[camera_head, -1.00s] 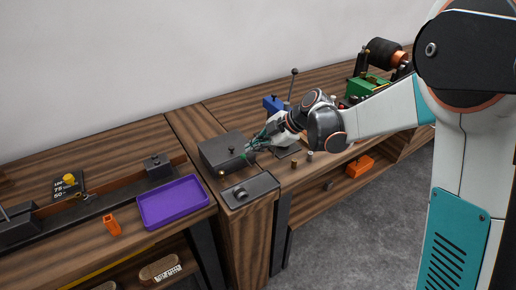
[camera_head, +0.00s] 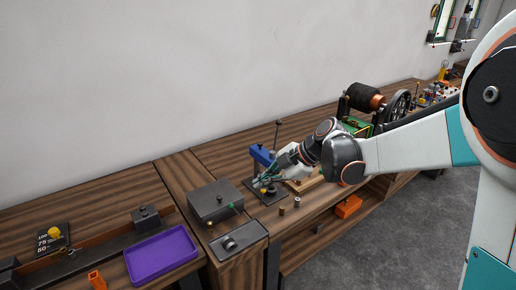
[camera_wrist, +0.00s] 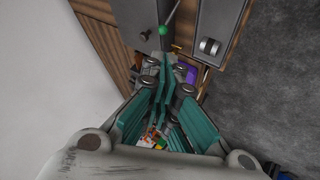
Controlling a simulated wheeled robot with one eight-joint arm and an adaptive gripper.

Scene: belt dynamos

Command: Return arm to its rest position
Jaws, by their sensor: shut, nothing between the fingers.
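My gripper (camera_head: 263,181) is shut and empty. In the head view it hangs over the bench, to the right of a grey box (camera_head: 215,200) and in front of a blue upright device (camera_head: 262,155) on a dark base plate. I cannot tell whether it touches that device. In the wrist view the teal fingers of my gripper (camera_wrist: 164,76) lie close together with nothing between them. My arm reaches in from the right, over the bench, and hides part of what stands behind it.
A grey plate (camera_head: 255,232) with a roller lies before the box. A purple tray (camera_head: 160,256) is at the left. Small cylinders (camera_head: 282,210) stand near the bench edge. A coil machine (camera_head: 365,97) and wheel (camera_head: 397,105) stand behind my arm.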

